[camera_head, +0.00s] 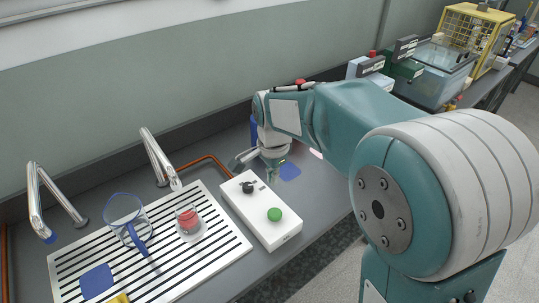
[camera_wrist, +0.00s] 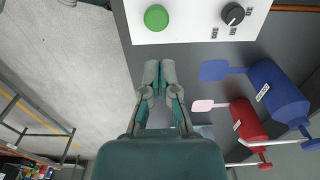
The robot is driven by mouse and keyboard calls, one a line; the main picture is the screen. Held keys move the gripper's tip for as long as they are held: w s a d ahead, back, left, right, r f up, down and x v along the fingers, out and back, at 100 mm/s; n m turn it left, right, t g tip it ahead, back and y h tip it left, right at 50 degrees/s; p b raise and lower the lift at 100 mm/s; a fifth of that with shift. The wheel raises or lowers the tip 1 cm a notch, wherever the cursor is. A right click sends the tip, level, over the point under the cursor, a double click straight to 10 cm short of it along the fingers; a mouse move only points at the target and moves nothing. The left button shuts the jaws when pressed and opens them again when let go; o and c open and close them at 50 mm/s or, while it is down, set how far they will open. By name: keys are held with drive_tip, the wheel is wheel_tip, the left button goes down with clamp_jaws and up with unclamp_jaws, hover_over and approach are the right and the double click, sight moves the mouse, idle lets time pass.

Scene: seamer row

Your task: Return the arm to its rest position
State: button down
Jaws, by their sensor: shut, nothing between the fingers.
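My arm reaches across the head view from the right, bent, with its wrist low over the grey bench (camera_head: 325,215). My gripper (camera_wrist: 158,68) points away from the camera in the wrist view, its two fingers together and nothing between them. In the wrist view the fingertips are just below the edge of the white control box (camera_wrist: 190,30), over the bench's edge region. Whether they touch anything cannot be told.
The box carries a green button (camera_head: 274,214) and black knob (camera_head: 248,187). A striped drain board (camera_head: 215,262) holds a blue-rimmed jug (camera_head: 122,212). Open floor (camera_wrist: 60,70) is left.

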drive_tip(key=s+d+r+n+t, duration=0.1)
drive_tip(key=s+d+r+n, duration=0.1)
drive_tip(key=s, duration=0.4)
drive_tip(key=s+d+r+n+t, duration=0.2)
drive_tip(key=s+d+r+n, duration=0.1)
drive_tip(key=s+d+n, duration=0.2)
drive_tip(key=s+d+r+n+t, duration=0.2)
drive_tip(key=s+d+r+n, duration=0.1)
drive_tip(key=s, duration=0.6)
drive_tip(key=shift+d+n, duration=0.6)
drive_tip(key=shift+d, duration=0.3)
idle(0.5)
drive_tip(key=w+a+f+m+g, duration=0.2)
drive_tip(key=w+a+m, duration=0.3)
drive_tip(key=w, duration=0.5)
drive_tip(key=w+a+f+m+g, duration=0.3)
drive_tip(key=w+a+m, duration=0.3)
drive_tip(key=w, duration=0.4)
drive_tip(key=shift+f, duration=0.6)
drive_tip(key=shift+f, duration=0.1)
